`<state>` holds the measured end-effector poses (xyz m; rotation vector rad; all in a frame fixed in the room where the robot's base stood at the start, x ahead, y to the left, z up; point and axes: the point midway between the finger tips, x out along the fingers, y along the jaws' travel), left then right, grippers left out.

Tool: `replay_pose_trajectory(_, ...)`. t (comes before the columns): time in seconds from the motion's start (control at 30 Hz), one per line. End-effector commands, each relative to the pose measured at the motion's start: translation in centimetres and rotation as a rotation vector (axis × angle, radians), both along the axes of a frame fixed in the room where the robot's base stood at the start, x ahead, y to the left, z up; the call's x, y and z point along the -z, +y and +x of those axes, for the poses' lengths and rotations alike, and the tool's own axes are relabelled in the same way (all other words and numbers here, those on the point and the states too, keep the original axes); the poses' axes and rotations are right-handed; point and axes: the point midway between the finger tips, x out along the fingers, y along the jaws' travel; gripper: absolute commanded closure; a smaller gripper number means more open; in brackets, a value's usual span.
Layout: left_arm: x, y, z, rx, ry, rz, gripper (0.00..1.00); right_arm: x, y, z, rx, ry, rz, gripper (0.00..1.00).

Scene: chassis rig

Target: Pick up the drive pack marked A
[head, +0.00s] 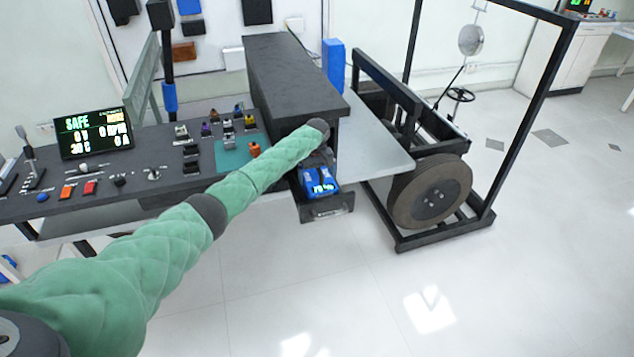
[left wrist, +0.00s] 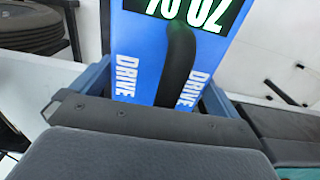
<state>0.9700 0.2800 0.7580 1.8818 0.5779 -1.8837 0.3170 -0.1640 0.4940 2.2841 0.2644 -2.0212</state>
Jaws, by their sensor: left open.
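A blue drive pack (head: 319,181) with a lit display sits in an open dark drawer (head: 328,208) under the black cabinet. In the left wrist view the pack (left wrist: 140,60) fills the middle, with a black handle (left wrist: 180,65), the word DRIVE on both sides and an upside-down percentage reading. No letter A is readable. My left gripper (head: 323,157) is at the pack, partly hidden by my green-sleeved arm. In the wrist view its open fingers (left wrist: 150,100) appear on either side of the pack; contact cannot be told. My right gripper is not in view.
The black cabinet (head: 290,75) stands above the drawer, close to my arm. A console (head: 140,165) with switches and a SAFE display (head: 95,132) lies left. A black frame with a wheel (head: 432,192) stands right. The floor in front is clear.

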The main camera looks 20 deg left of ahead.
Motion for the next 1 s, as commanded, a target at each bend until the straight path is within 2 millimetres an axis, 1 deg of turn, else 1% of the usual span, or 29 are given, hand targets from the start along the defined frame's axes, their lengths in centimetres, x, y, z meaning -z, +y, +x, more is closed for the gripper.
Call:
replay_pose_trajectory(0.27, 0.35, -0.04, 0.01, 0.001, -0.001, 0.0, 0.0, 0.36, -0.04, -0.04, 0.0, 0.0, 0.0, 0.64)
replay_pose_trajectory(0.3, 0.35, -0.04, 0.01, 0.001, -0.001, 0.0, 0.02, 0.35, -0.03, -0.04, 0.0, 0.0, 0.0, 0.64)
replay_pose_trajectory(0.37, 0.35, -0.04, 0.01, 0.001, -0.001, 0.0, 0.14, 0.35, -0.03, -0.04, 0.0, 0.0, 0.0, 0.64)
replay_pose_trajectory(0.5, 0.34, -0.05, 0.0, 0.001, -0.001, -0.001, 0.41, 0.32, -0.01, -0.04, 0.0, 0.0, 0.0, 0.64)
replay_pose_trajectory(0.57, 0.34, -0.05, 0.0, 0.001, -0.001, -0.001, 0.53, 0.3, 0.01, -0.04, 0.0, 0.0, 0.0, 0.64)
replay_pose_trajectory(0.6, 0.33, -0.05, 0.0, 0.001, -0.001, -0.001, 0.61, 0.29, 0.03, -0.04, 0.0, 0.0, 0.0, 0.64)
replay_pose_trajectory(0.67, 0.33, -0.05, 0.0, 0.001, -0.001, -0.001, 0.73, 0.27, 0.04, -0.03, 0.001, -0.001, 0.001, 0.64)
replay_pose_trajectory(0.7, 0.04, -0.08, 0.13, 0.001, -0.003, -0.001, 0.74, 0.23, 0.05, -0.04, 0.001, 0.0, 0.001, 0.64)
replay_pose_trajectory(0.9, 0.02, -0.07, 0.12, 0.001, -0.003, -0.001, 0.74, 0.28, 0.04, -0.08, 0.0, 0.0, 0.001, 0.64)
replay_pose_trajectory(1.0, -0.34, -0.07, 0.15, 0.001, -0.003, -0.001, 0.74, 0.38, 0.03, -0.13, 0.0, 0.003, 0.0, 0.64)
